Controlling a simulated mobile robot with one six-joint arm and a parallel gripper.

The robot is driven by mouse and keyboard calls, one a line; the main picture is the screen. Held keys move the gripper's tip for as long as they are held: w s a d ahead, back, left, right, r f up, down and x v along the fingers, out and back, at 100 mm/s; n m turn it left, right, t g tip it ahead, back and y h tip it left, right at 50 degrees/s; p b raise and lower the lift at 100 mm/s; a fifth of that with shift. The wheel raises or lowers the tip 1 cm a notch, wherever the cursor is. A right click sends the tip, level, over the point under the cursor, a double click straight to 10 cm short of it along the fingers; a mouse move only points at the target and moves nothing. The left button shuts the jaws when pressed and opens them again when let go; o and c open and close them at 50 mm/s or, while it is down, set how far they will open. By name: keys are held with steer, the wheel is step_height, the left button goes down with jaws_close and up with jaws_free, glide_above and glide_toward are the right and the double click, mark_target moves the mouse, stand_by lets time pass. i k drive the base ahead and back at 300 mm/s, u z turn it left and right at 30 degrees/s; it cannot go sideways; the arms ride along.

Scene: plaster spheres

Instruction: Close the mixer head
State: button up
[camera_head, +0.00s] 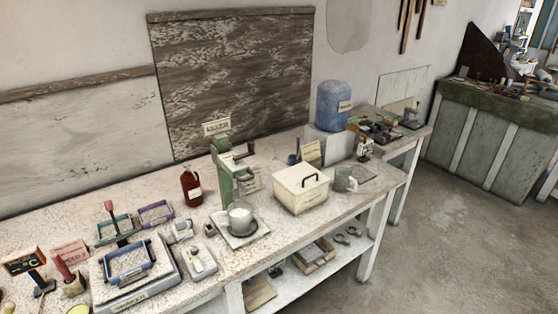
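The mixer (223,180) is a green, upright stand machine on the workbench, near the middle of the view. Its upper part (221,146) points up, with a dark piece sticking out to the right. A small label stands at its top. A round bowl (241,218) with pale contents sits on a light base plate in front of the column. The space just above the bowl looks uncovered. The mixer is small in the view, so the exact tilt of its head is hard to tell. My gripper is not in view.
The workbench (230,268) is crowded. A dark red bottle (191,187) stands left of the mixer, and a cream box with a black handle (300,188) stands right of it. Trays and small devices fill the left. A blue container (333,106) stands behind. Open floor (450,230) lies right.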

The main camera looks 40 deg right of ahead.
mark_target(235, 171)
steer(key=z, duration=0.75)
steer(key=k, duration=0.95)
steer(key=u, duration=0.05)
steer(key=i, duration=0.9)
